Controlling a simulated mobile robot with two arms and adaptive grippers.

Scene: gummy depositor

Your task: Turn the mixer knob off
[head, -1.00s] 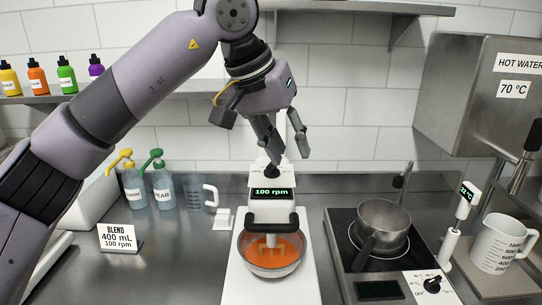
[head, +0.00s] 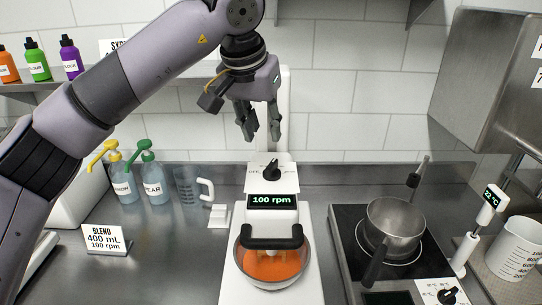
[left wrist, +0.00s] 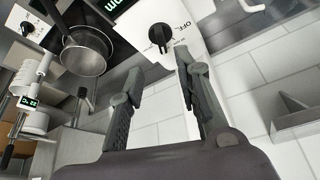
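The white mixer (head: 262,222) stands in the middle of the counter. Its display (head: 273,201) reads 100 rpm. Its black knob (head: 271,170) sits on the sloped top panel and also shows in the left wrist view (left wrist: 160,37), beside an OFF marking. An orange mix (head: 272,265) fills the bowl (head: 242,265) under the mixer head. My left gripper (head: 263,139) is open and empty, its fingers pointing down just above the knob, apart from it. In the left wrist view its two fingers (left wrist: 158,72) are spread, with the knob beyond the gap. My right gripper is not in view.
A hot plate (head: 350,245) with a metal pot (head: 393,222) stands right of the mixer, beside a thermometer (head: 490,195) and a measuring jug (head: 514,252). Pump bottles (head: 153,185), another jug (head: 188,185) and a BLEND card (head: 104,240) are at left.

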